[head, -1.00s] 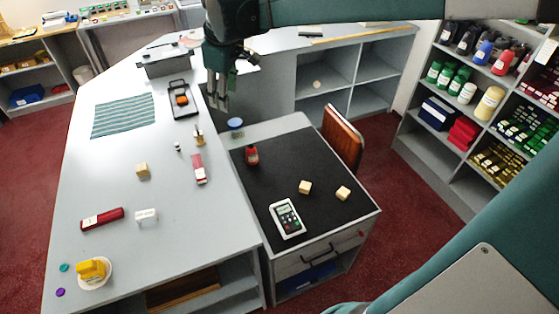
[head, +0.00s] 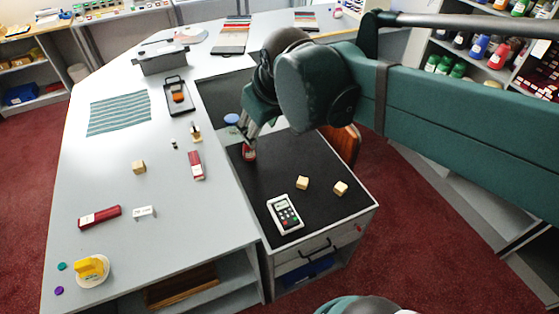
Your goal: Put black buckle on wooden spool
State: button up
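I cannot make out a black buckle for certain in the head view. A small upright tan piece (head: 195,132), perhaps the wooden spool, stands on the grey counter left of the dark desk top. A tiny dark-and-pale item (head: 174,145) sits left of it, too small to identify. My gripper (head: 248,142) points down over the back left of the dark desk top, at a small red bottle (head: 249,154). The fingers overlap the bottle's top in the picture; I cannot tell whether they touch it or are open.
On the counter (head: 110,165) are a red box (head: 196,165), a black tray (head: 178,109), a striped cloth (head: 118,113) and a yellow item on a white dish.

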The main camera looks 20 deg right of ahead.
jog(key=s+d+f+m+t, duration=0.1)
jog(key=s+f+m, duration=0.2)
jog(key=s, duration=0.6)
notch_tip(320, 180, down, 3)
jog(key=shift+s+d+r+m, duration=0.2)
jog(key=shift+s+d+m, duration=0.1)
jog(key=shift+d, duration=0.05)
